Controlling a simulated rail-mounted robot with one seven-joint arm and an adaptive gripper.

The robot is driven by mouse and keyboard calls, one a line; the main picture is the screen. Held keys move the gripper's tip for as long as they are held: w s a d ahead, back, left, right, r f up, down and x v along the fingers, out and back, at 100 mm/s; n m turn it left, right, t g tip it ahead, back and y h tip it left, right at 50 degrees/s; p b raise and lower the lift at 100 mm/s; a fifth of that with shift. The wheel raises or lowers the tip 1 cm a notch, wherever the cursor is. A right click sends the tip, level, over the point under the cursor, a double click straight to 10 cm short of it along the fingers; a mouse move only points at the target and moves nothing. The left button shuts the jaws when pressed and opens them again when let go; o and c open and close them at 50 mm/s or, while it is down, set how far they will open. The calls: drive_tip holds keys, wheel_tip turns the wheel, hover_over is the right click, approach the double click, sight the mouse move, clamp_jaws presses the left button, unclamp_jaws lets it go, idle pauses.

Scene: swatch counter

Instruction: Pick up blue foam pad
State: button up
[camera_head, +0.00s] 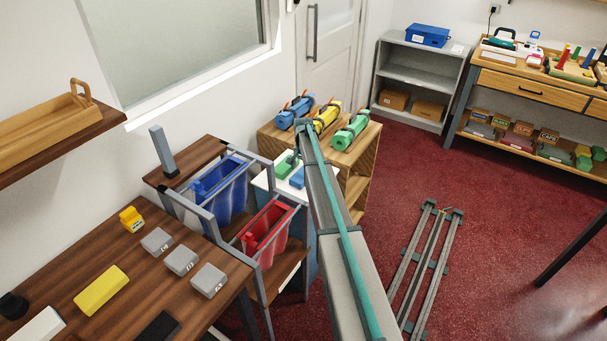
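A small flat blue piece (298,178), which looks like the blue foam pad, lies on the white top of a low stand (268,190) left of my arm. A green piece (286,163) is just behind it. My arm reaches from the bottom centre up toward the stand and passes close to the right of the blue piece. I cannot make out my gripper's fingers; the end of the arm is not clearly visible. Part of the stand top is hidden behind my arm.
A blue bin (220,190) and a red bin (268,232) hang in a grey frame left of the stand. A wooden shelf unit (362,165) behind holds blue, yellow and green rolls. A brown table (140,265) at lower left carries grey blocks and a yellow pad (102,290).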

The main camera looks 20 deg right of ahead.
drive_tip(key=shift+f, duration=0.9)
drive_tip(key=c, duration=1)
drive_tip(key=shift+c, duration=0.2)
drive_tip(key=shift+r, duration=0.2)
